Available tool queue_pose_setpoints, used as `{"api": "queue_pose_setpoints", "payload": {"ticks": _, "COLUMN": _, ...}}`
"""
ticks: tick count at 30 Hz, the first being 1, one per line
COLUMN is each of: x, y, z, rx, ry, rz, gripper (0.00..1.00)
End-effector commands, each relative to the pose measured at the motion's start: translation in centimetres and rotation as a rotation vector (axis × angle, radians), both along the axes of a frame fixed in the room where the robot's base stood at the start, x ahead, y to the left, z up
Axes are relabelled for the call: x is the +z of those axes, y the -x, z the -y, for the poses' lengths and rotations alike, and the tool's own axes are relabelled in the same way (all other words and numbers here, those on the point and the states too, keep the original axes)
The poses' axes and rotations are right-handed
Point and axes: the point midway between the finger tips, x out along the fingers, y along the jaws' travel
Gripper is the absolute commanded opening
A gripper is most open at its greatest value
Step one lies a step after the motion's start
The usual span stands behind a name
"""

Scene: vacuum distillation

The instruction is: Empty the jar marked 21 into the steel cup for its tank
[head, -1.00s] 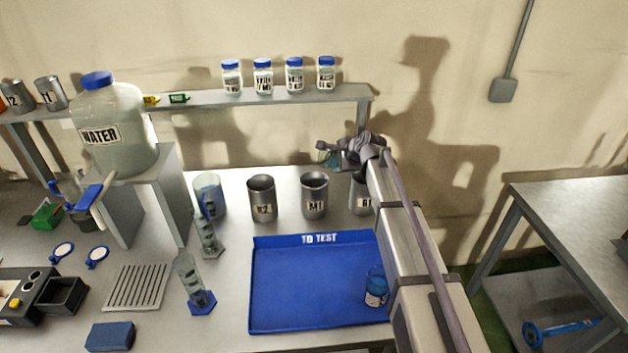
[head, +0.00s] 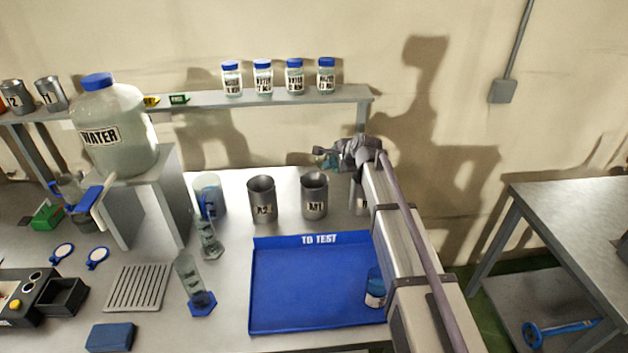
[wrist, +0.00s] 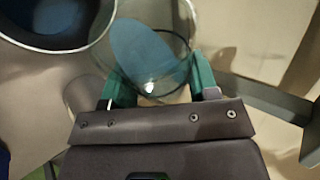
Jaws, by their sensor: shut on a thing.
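My gripper (wrist: 162,84) is shut on a clear glass jar (wrist: 150,48), gripped between the green fingers in the wrist view. The jar has blue liquid in it; its number is not visible. A steel cup (wrist: 50,46) with a dark bluish inside lies close at the jar's upper left. In the head view my gripper (head: 326,158) is above and behind the row of steel cups. A left cup (head: 262,199) and a middle cup (head: 314,195) stand upright. A right cup (head: 356,196) is mostly hidden by my arm. Their labels are hard to read.
The blue "TO TEST" tray (head: 300,285) holds another blue jar (head: 375,287), partly behind my arm. Several blue-capped jars (head: 263,77) stand on the shelf (head: 210,101). A beaker (head: 208,195) and cylinders (head: 190,275) stand left. The water carboy (head: 112,125) is farther left.

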Motion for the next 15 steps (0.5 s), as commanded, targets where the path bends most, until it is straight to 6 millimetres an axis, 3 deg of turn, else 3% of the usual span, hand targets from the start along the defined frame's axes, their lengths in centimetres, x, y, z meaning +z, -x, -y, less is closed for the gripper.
{"api": "queue_pose_setpoints", "payload": {"ticks": 15, "x": 0.46, "y": 0.05, "z": -0.07, "rx": 0.000, "ry": 0.048, "rz": 0.043, "gripper": 0.27}}
